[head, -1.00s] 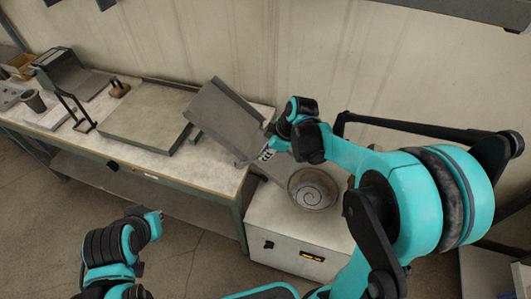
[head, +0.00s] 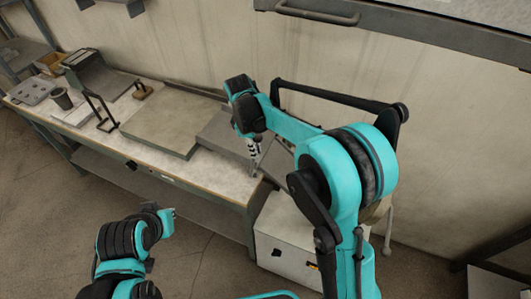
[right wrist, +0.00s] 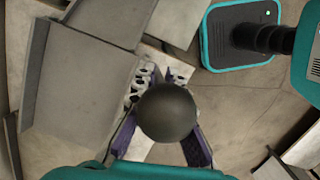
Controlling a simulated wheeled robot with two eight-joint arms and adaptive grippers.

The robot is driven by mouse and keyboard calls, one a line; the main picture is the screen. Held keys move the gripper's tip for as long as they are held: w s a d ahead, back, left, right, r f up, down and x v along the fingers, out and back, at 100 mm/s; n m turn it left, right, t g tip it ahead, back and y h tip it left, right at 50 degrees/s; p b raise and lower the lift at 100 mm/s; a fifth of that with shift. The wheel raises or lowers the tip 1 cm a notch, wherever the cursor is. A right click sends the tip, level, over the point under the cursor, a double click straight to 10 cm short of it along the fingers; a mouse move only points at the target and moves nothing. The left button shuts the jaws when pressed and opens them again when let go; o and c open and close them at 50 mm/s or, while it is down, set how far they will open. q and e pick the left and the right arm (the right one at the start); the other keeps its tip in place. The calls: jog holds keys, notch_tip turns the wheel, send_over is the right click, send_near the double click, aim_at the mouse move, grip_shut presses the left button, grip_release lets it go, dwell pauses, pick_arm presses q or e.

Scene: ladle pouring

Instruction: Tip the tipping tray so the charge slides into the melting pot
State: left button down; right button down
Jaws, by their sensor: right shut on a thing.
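The tipping tray (head: 222,132) is a grey plate lying nearly level at the right end of the workbench. A grey plate, apparently the tray, fills the left of the right wrist view (right wrist: 75,85). My right gripper (head: 254,165) is at the tray's right side, pointing down. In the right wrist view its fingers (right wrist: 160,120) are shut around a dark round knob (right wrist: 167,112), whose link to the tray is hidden. The melting pot is hidden behind my right arm. I cannot make out the charge. My left gripper (head: 165,213) is low at left, its fingers unclear.
The pale furnace box (head: 285,235) stands right of the workbench (head: 205,178), partly behind my right arm. A flat slab (head: 160,120), a dark cup (head: 62,98) and a black stand (head: 100,112) are left of the tray. A wall shelf (head: 400,35) hangs above.

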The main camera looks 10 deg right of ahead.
jog(key=shift+w+a+r+g+h, duration=0.1)
jog(key=shift+w+a+g+h, duration=0.2)
jog(key=shift+w+a+h, duration=0.25)
jog(key=shift+w+a+g+h, duration=0.25)
jog(key=shift+w+a+g, duration=0.05)
jog(key=shift+a, duration=0.35)
jog(key=c, duration=1.6)
grip_release()
jog(key=shift+a, duration=0.1)
jog(key=shift+o, duration=0.2)
jog(key=v, duration=1.2)
